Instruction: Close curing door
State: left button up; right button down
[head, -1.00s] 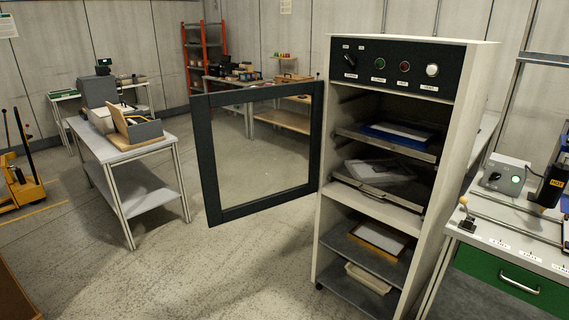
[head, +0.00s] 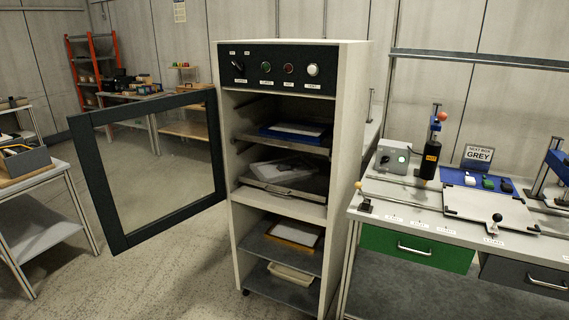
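The curing door (head: 108,230) is a dark square frame with a clear pane, hinged on the left side of the curing cabinet (head: 346,150). It stands wide open, swung out to the left. The cabinet has a black control panel (head: 290,68) on top. Inside the open upper bay are a shelf with a blue-framed item (head: 292,131) and a lower tray (head: 284,190) with a grey piece on it. Neither of my grippers shows in the head view.
A workbench (head: 400,226) with a green drawer (head: 416,248) and several devices stands right of the cabinet. A table (head: 38,174) with a box stands at the left, near the door. Open floor (head: 165,275) lies below the door. A red shelf rack stands at the back left.

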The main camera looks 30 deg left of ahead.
aim_at(81, 126)
jog(key=j+z, duration=0.4)
jog(key=j, duration=0.5)
jog(key=j+z, duration=0.35)
jog(key=j, duration=0.55)
jog(key=k+j, duration=0.1)
jog(key=j, duration=1.1)
jog(key=k+j, duration=0.15)
jog(key=j, duration=0.5)
jog(key=k+j, duration=0.1)
jog(key=j, duration=0.5)
jog(key=k+j, duration=0.1)
jog(key=j, duration=1.1)
jog(key=k+j, duration=0.15)
jog(key=j, duration=0.45)
